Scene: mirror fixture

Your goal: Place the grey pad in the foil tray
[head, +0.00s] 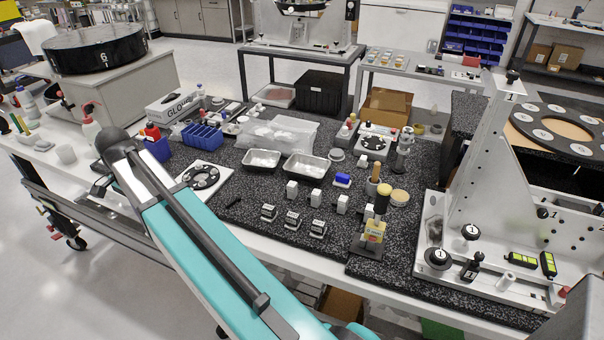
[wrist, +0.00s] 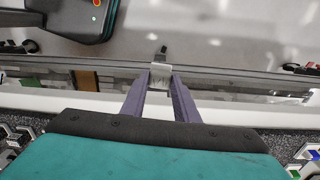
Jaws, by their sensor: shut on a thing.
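In the wrist view, my gripper (wrist: 160,82) has its two purple fingers closed on a small light-grey piece, which looks like the grey pad (wrist: 160,72). A small dark thing shows just beyond it; I cannot tell whether they are joined. The held piece is over the area of a bench edge, with floor beyond. In the head view, two foil trays stand side by side on the speckled black bench top: a left one (head: 262,160) and a right one (head: 306,167). Both have pale contents. My gripper and the pad do not show in the head view.
A clear plastic tub (head: 277,132) stands behind the trays, with a blue bin (head: 202,136) to their left. A tall white fixture (head: 480,170) rises at the right. My teal arm crosses the foreground.

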